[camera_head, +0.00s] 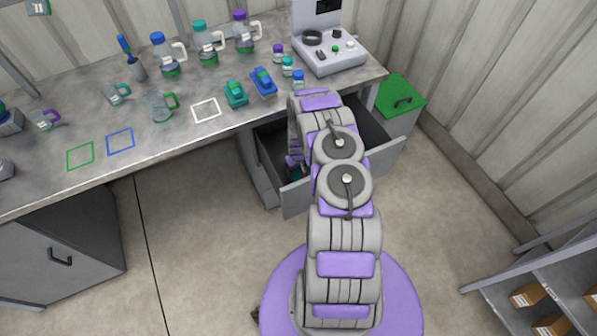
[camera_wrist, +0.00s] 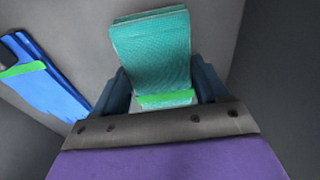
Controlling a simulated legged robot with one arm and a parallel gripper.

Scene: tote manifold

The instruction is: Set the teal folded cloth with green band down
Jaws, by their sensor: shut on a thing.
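The teal folded cloth with the green band (camera_wrist: 150,55) is between the fingers of my gripper (camera_wrist: 160,90) in the wrist view. My gripper is shut on it, with one dark blue finger on each side. The green band crosses the cloth near the palm. In the head view my gripper (camera_head: 295,165) reaches down into the open drawer (camera_head: 296,199) under the counter. My arm hides most of the drawer's inside, and I cannot tell if the cloth touches its floor.
A blue flat item with a green band (camera_wrist: 48,88) lies at left in the wrist view, beside grey walls. Bottles, jugs and small blocks stand on the counter (camera_head: 60,185). A green-topped bin (camera_head: 400,95) stands right of the drawer. The floor in front is clear.

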